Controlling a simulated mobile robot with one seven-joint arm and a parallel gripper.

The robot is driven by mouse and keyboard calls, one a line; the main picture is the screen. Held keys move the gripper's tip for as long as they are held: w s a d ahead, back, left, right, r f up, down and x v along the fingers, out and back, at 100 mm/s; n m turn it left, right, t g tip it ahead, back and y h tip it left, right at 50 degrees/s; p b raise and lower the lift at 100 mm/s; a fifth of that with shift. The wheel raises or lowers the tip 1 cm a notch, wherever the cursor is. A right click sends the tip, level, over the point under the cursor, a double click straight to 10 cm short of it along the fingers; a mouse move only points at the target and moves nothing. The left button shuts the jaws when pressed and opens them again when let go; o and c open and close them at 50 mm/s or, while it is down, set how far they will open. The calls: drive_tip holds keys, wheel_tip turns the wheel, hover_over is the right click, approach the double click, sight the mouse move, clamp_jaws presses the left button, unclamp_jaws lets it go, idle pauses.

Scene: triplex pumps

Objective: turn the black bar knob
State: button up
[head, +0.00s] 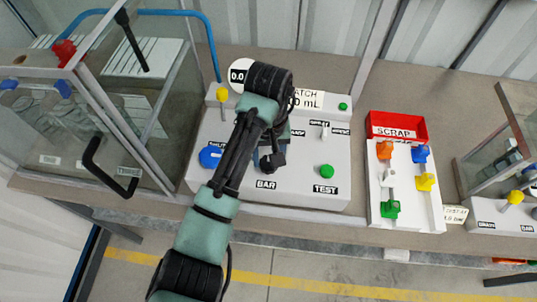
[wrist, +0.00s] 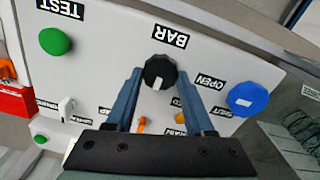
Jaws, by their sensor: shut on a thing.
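The black bar knob (wrist: 159,70) sits on the white control panel (head: 299,194), beside the BAR label (wrist: 168,36). It is round with a ridged rim, and a white mark shows on its face, toward the lower left in the wrist view. My gripper (wrist: 160,75) is shut on the knob, with one blue finger on each side of it. In the head view my gripper (head: 271,158) is over the middle of the panel, and my arm and wrist hide most or all of the knob.
A blue knob (wrist: 248,98) with OPEN and SHUT labels is close beside the black knob. A green TEST button (wrist: 55,41) and a white toggle (wrist: 66,108) are on the other side. A glass case with a black handle (head: 111,168) stands left; a red SCRAP bin (head: 398,125) stands right.

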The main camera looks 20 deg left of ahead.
clamp_jaws()
drive_tip(key=shift+r+m, duration=0.1)
drive_tip(key=shift+m, duration=0.2)
drive_tip(key=m+p, duration=0.3)
drive_tip(key=shift+d+r, duration=0.1)
drive_tip(key=m+p, duration=0.2)
drive_tip(key=m, duration=0.4)
drive_tip(key=shift+d+p, duration=0.1)
drive_tip(key=shift+p, duration=0.3)
drive_tip(key=m+p, duration=0.2)
drive_tip(key=m, duration=0.3)
drive_tip(key=m+p, duration=0.1)
drive_tip(key=m, duration=0.4)
drive_tip(key=shift+p, duration=0.35)
drive_tip(key=shift+d, duration=0.1)
